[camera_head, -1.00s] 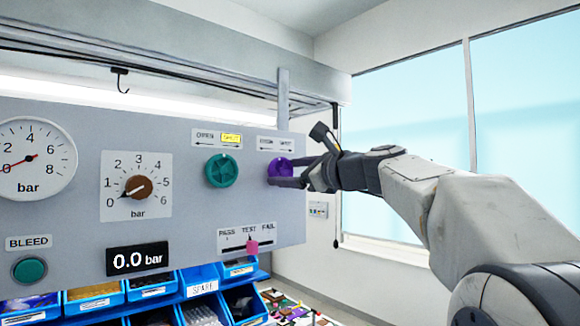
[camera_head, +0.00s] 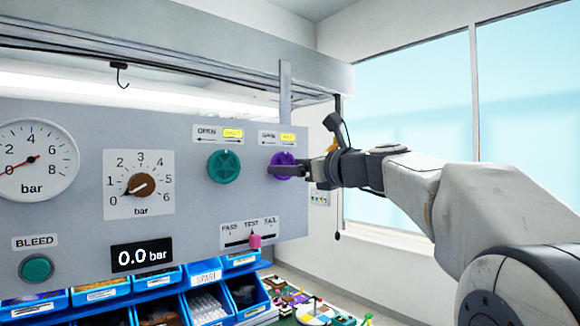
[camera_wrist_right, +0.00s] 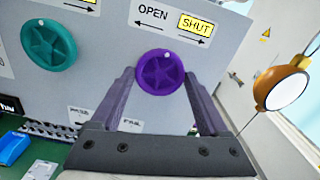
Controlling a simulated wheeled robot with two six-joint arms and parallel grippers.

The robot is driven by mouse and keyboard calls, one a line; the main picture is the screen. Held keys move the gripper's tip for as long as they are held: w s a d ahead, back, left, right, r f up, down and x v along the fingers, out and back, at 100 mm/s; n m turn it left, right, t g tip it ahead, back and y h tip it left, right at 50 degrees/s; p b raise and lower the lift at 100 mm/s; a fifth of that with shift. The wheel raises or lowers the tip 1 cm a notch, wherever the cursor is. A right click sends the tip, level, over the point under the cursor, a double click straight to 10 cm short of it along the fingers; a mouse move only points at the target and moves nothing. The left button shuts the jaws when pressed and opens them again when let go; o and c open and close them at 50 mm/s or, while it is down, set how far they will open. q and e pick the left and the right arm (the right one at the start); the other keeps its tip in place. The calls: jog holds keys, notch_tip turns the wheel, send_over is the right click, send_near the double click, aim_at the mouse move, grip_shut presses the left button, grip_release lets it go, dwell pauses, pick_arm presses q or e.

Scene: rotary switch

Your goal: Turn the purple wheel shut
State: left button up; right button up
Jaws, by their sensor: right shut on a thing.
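The purple wheel (camera_head: 281,158) is at the right end of the grey panel (camera_head: 190,140), partly hidden by my right gripper (camera_head: 287,170). In the right wrist view the purple wheel (camera_wrist_right: 160,70) sits between the two fingers of my right gripper (camera_wrist_right: 160,78), which is shut on it. A small white dot shows near the wheel's upper right rim. Above the wheel, the SHUT label (camera_wrist_right: 195,25) is lit yellow and OPEN is plain. My left gripper is not in view.
A green wheel (camera_head: 224,167) is to the left, its SHUT label also yellow. A brown knob (camera_head: 140,185), a gauge (camera_head: 34,160), a pink slider (camera_head: 255,241) and a green bleed button (camera_head: 36,268) share the panel. Blue bins (camera_head: 204,275) stand below.

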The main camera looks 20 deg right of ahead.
jog(key=shift+f, duration=0.15)
jog(key=o, duration=1.2)
jog(key=shift+o, duration=0.2)
jog(key=b+v, duration=0.4)
jog(key=v, duration=0.6)
jog(key=shift+s+b, duration=0.2)
jog(key=shift+b, duration=0.15)
jog(key=shift+d, duration=0.15)
